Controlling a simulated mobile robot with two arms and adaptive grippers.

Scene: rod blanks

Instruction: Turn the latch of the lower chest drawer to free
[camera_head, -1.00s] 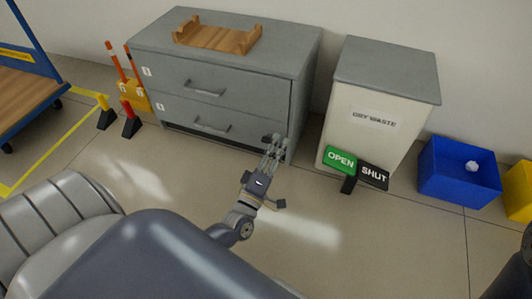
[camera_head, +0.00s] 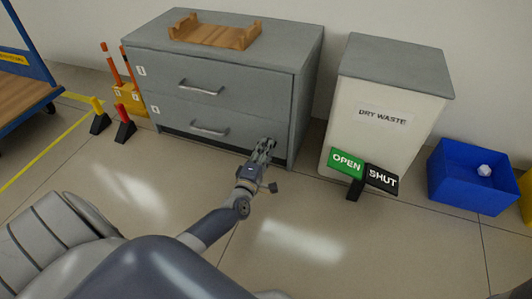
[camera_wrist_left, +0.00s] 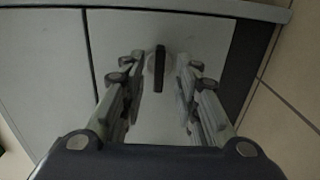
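The grey chest (camera_head: 295,75) has an upper drawer (camera_head: 170,82) and a lower drawer (camera_head: 185,112), each with a bar handle; both look shut. My left gripper (camera_head: 264,146) is at the lower drawer's right end and hides the latch in the head view. In the left wrist view the latch (camera_wrist_left: 159,68) shows as a dark bar on a pale round base, upright in the picture. My left gripper (camera_wrist_left: 160,80) is open, with fingers apart on either side of the bar; I cannot tell whether they touch it. My right gripper is out of view.
A wooden cradle (camera_head: 215,35) sits on the chest. Right of it stand a white dry-waste bin (camera_head: 360,140), green OPEN (camera_head: 345,162) and black SHUT (camera_head: 382,179) signs, and a blue bin (camera_head: 455,190). Red and yellow posts stand at left. The floor in front is clear.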

